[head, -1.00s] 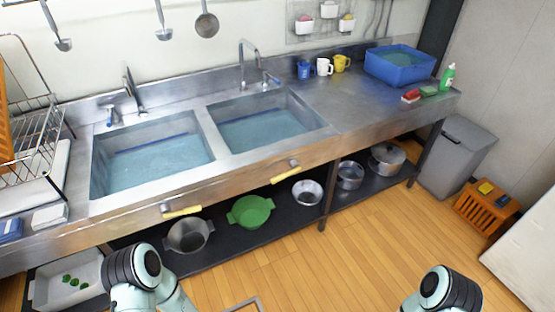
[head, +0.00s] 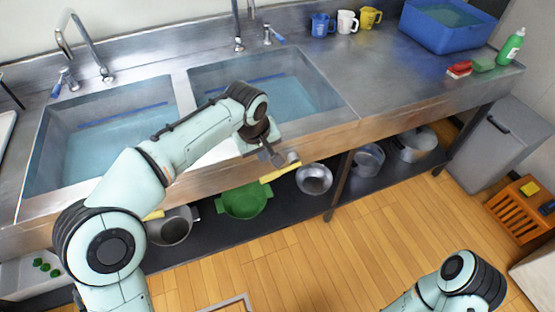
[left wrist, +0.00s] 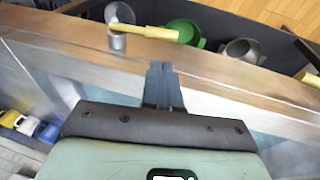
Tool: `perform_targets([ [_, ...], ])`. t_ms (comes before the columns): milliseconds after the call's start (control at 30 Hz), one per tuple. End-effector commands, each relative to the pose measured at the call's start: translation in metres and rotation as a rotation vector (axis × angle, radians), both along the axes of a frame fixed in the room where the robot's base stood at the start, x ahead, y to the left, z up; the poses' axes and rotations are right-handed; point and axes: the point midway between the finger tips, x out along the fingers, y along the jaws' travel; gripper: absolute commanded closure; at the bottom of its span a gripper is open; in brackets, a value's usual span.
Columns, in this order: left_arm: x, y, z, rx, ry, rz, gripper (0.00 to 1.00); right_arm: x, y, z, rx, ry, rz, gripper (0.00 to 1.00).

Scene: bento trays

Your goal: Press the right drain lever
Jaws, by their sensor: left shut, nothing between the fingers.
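The right drain lever (head: 279,172) has a yellow handle on a round metal hub on the sink's front face, below the right basin (head: 305,82). It also shows in the left wrist view (left wrist: 152,31). My left gripper (head: 277,158) is shut and empty, just above the yellow handle in the head view. In the left wrist view my fingertips (left wrist: 161,68) sit a little short of the handle, with a visible gap. The left lever's yellow handle (head: 153,215) is mostly hidden by my left arm. My right gripper is out of view; only part of that arm shows.
A green colander (head: 244,201), metal pots (head: 367,160) and a metal bowl (head: 314,179) sit on the shelf below. Mugs (head: 346,21) and a blue tub (head: 445,27) stand on the counter. The wooden floor in front is clear.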

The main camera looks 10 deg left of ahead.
Motion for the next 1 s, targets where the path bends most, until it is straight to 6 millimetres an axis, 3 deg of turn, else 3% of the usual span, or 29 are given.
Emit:
perform_targets([
  [167, -0.001, 0.003, 0.01, 0.005, -0.006, 0.02, 1.0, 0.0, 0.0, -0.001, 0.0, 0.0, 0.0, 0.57],
  [533, 0.0, 0.002, 0.001, 0.005, -0.002, 0.019, 1.0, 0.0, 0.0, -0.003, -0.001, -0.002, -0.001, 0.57],
  [667, 0.005, 0.002, -0.018, 0.005, -0.001, 0.018, 1.0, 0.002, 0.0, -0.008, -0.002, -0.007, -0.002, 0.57],
  [1000, 0.024, -0.001, -0.089, 0.004, -0.001, 0.018, 1.0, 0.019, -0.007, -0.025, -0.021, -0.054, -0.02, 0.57],
])
